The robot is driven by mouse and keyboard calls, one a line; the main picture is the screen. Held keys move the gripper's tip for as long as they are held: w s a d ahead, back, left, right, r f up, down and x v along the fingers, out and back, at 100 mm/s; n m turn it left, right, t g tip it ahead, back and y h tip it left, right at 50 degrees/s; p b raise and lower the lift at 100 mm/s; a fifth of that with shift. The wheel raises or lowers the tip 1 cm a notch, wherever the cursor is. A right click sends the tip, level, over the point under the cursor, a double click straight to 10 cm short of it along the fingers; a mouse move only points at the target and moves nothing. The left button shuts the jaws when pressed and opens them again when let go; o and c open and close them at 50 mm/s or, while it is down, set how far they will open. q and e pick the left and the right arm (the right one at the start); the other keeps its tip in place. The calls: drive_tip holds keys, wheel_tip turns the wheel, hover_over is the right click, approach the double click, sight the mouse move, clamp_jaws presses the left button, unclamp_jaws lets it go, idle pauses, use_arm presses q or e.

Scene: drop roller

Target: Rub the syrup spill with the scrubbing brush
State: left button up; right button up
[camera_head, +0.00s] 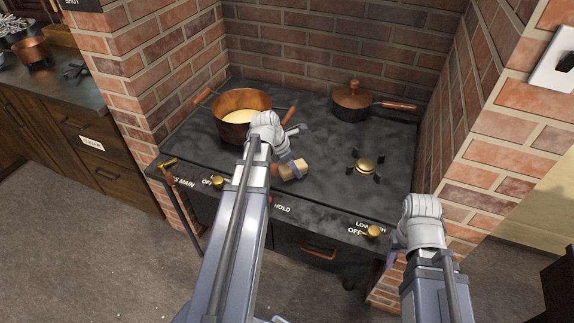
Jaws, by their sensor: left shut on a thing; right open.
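A small block with a tan body and a pale side, which looks like the scrubbing brush (289,172), is at the front middle of the dark stove top (325,150). My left gripper (296,166) is shut on it from above. The arm reaches in across the stove's front edge. I cannot tell if the brush's underside touches the surface. I cannot make out the syrup spill; the brush, my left arm or the mottled dark surface may hide it. My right gripper (394,250) is open and empty, beyond the stove's front right corner.
A copper pot (233,131) with pale yellow contents stands at the back left, close behind my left wrist. A lidded pan (352,115) with a wooden handle is at the back. A brass burner (366,166) sits right of the brush. Brick walls enclose the stove; brass knobs (374,231) line its front.

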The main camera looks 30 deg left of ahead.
sight(274, 168)
use_arm(q)
drive_tip(key=shift+d, duration=0.25)
drive_tip(key=shift+f, duration=0.15)
drive_tip(key=shift+a, duration=0.1)
drive_tip(key=shift+s+a, duration=0.15)
drive_tip(key=shift+a, duration=0.75)
drive_tip(key=shift+s+a, duration=0.1)
drive_tip(key=shift+a, duration=0.75)
drive_tip(key=shift+a, duration=0.1)
drive_tip(key=shift+s+a, duration=0.15)
drive_tip(key=shift+a, duration=0.65)
drive_tip(key=shift+s+a, duration=0.15)
drive_tip(key=shift+a, duration=0.65)
